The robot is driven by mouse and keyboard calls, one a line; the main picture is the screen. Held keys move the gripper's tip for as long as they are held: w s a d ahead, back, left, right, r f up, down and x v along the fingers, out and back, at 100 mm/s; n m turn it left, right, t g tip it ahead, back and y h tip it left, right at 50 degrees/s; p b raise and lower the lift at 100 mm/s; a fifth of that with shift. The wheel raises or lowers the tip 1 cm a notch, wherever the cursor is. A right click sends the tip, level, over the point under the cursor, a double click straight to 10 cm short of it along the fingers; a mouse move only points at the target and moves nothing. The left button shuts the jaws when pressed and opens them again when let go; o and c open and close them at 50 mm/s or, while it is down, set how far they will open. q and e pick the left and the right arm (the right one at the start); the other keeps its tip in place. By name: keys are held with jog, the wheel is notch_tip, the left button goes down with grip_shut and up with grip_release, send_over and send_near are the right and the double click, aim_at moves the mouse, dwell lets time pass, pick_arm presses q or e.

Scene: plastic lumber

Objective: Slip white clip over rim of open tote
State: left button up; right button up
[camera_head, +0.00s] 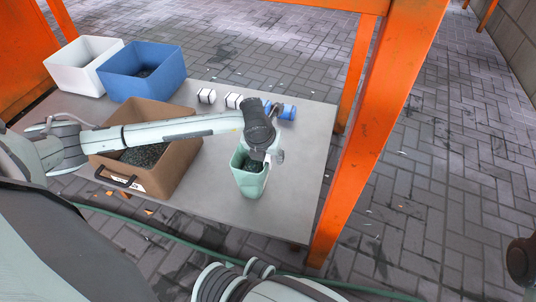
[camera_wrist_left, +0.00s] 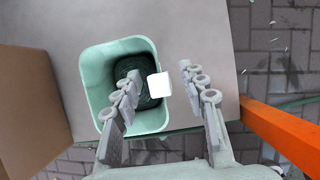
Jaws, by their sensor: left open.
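The open tote (camera_head: 249,184) is a small pale green bin with dark granules inside, near the table's front right. It fills the left middle of the left wrist view (camera_wrist_left: 93,75). The white clip (camera_wrist_left: 160,84) shows as a small white square at the tote's right rim, between my fingers. In the head view this gripper (camera_head: 266,158) is right above the tote. My right gripper's fingers are not visible.
A brown box (camera_head: 180,168) with granules stands left of the tote. Blue (camera_head: 165,79) and white (camera_head: 70,74) bins stand behind it. White-and-black blocks (camera_head: 206,96) and blue pieces (camera_head: 288,112) lie at the back. An orange post (camera_head: 372,140) rises at the right.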

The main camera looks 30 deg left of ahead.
pick_arm(q)
jog(key=v, duration=1.2)
jog(key=shift+s, duration=0.1)
